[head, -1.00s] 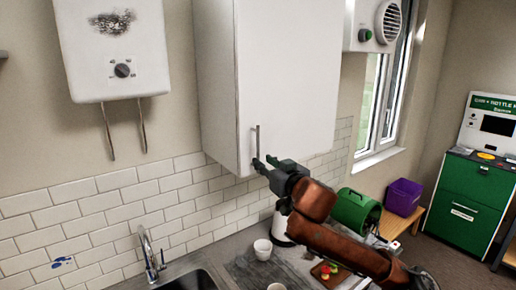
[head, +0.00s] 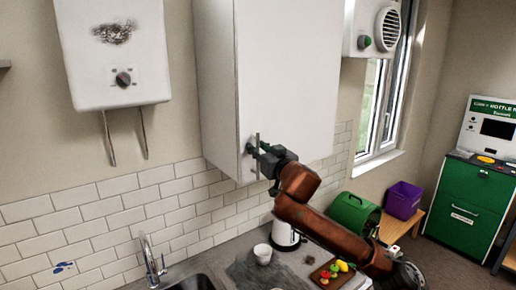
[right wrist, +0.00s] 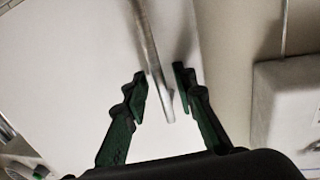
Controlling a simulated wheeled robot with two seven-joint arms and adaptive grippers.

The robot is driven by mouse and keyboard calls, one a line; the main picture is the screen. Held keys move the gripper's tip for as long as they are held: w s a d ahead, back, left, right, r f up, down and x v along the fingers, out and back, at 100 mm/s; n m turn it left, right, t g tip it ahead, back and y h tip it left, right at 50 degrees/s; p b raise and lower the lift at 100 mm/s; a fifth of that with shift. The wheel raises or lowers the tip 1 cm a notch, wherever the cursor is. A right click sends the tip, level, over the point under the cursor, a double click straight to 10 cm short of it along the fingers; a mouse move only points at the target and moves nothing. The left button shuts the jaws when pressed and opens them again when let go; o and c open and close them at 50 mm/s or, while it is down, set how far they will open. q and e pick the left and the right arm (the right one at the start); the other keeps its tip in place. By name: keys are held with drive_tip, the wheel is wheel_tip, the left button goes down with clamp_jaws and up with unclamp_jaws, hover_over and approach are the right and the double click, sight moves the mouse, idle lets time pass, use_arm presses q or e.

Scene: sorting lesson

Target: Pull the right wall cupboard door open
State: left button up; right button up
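The right wall cupboard door (head: 287,80) is a plain white panel and looks shut. Its upright metal bar handle (head: 257,152) is near the door's lower left edge. My right gripper (head: 256,156) is at the handle. In the right wrist view, the handle (right wrist: 152,60) runs down between the two green fingers of the right gripper (right wrist: 160,90). The fingers are open, with gaps on both sides of the bar, and I see no contact. My left gripper is not in view.
A white water heater (head: 115,50) hangs at the left. A heater unit with a round grille (head: 388,22) is right of the cupboard. Below are the sink tap (head: 150,258), a kettle (head: 284,236), a cup (head: 263,253) and a board with food (head: 333,272).

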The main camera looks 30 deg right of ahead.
clamp_jaws()
idle(0.6)
